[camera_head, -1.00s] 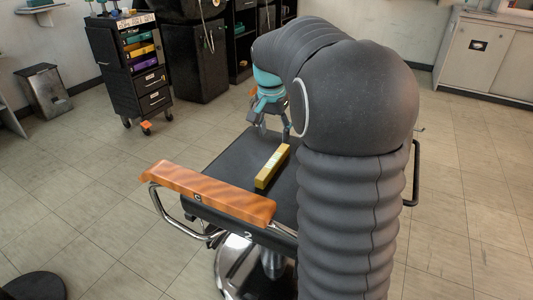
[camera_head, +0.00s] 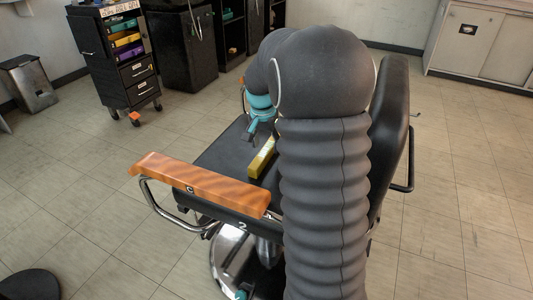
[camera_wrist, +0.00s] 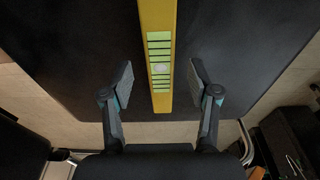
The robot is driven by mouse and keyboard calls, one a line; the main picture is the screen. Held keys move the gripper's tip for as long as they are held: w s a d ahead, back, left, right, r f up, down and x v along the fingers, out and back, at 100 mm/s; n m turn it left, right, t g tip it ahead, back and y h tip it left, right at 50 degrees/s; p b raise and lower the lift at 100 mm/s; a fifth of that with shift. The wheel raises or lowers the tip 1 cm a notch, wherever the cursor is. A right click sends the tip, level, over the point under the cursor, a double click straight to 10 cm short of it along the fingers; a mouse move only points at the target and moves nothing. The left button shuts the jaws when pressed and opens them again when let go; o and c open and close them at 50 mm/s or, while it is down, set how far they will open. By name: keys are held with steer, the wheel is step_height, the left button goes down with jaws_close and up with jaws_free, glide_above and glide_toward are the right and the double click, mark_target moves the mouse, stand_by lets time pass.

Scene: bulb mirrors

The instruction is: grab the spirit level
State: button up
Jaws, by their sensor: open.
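The spirit level (camera_head: 262,158) is a long yellow bar lying on the black chair seat (camera_head: 222,152). In the head view my arm hides part of it. In the wrist view the level (camera_wrist: 157,20) runs from the top edge down to between my fingers, with pale green striped markings and a round pale spot near its close end. My gripper (camera_wrist: 160,83) is open, with one finger on each side of the level and a gap on both sides. I cannot tell how far the fingertips are above the seat.
An orange armrest (camera_head: 200,185) borders the seat on the near side. The black backrest (camera_head: 393,115) stands at the right behind my arm. A black tool cart (camera_head: 125,60) stands at the back left. The tiled floor around is mostly clear.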

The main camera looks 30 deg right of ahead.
mark_target(266, 149)
steer(key=shift+w+d+f, duration=0.15)
steer(key=shift+f, duration=1.35)
jaws_close()
steer(key=shift+r, duration=0.1)
